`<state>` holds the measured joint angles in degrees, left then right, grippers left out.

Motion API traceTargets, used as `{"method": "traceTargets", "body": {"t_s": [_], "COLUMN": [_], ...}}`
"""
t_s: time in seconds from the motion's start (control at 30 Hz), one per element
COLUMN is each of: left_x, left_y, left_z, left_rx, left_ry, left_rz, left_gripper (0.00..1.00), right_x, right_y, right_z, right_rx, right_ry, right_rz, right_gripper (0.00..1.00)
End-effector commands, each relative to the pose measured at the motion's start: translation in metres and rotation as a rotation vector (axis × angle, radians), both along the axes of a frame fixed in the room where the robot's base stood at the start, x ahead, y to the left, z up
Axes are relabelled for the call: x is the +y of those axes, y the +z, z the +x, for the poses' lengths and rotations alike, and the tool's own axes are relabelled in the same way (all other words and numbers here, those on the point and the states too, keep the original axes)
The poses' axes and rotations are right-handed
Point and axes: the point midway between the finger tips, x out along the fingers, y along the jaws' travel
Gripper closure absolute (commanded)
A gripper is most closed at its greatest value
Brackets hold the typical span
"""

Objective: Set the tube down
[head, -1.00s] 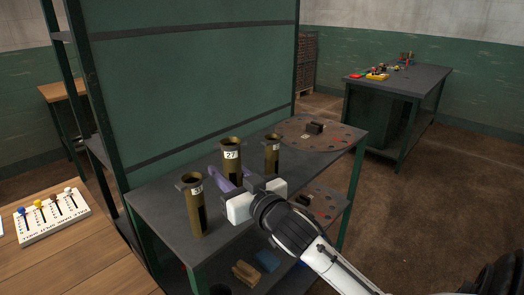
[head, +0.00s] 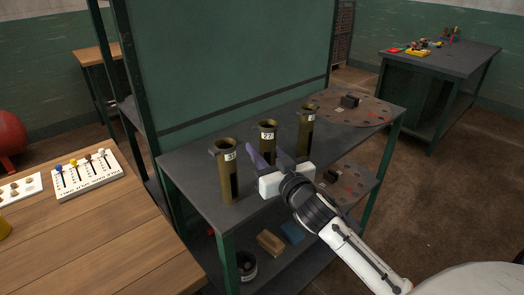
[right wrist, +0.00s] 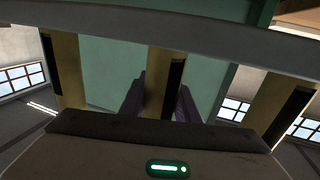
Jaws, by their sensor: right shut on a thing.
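Three olive-brown tubes stand in a row on the dark shelf top (head: 205,165). The middle tube (head: 267,140) has a white "27" label. My right gripper (head: 273,158) is shut on this tube, with purple fingers on either side; the tube stays upright. Its rim is about level with the row. Its foot is hidden behind the gripper, so I cannot tell whether it touches the shelf. In the right wrist view the tube (right wrist: 162,75) stands between the two dark fingers. The left tube (head: 227,175) and right tube (head: 306,130) stand apart from it. My left gripper is not in view.
A green panel (head: 230,60) closes the back. A lower shelf holds a brown block (head: 270,242) and blue block (head: 292,232). A wooden table (head: 110,235) stands at left.

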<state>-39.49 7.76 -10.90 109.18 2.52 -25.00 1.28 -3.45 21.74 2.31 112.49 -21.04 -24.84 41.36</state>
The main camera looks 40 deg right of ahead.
Motion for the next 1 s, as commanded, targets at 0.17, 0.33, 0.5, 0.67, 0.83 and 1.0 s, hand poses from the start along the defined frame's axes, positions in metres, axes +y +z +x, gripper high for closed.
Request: {"method": "traceTargets", "body": {"t_s": [0.17, 0.33, 0.5, 0.67, 0.83, 1.0], "left_x": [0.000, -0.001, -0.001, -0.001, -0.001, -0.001], "left_y": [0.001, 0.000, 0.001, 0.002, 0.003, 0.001], "left_z": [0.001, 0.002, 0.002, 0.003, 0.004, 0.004], "left_rx": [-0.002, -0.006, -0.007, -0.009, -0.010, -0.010], "left_ry": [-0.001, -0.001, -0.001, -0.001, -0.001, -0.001], "left_rz": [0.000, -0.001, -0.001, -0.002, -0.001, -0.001], "left_gripper": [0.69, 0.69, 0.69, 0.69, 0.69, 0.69], "right_x": [0.000, 0.000, 0.000, 0.000, 0.001, 0.006], "right_y": [0.001, -0.003, -0.003, -0.002, 0.000, -0.002], "right_z": [0.000, 0.000, 0.000, 0.000, -0.003, -0.031], "right_rx": [-0.005, -0.004, -0.002, -0.002, -0.001, 0.002], "right_ry": [0.001, 0.000, 0.000, 0.000, 0.001, 0.000], "right_rz": [-0.002, -0.002, -0.001, -0.001, 0.000, 0.002], "right_gripper": [1.00, 1.00, 0.53, 0.53, 0.53, 0.53]}}
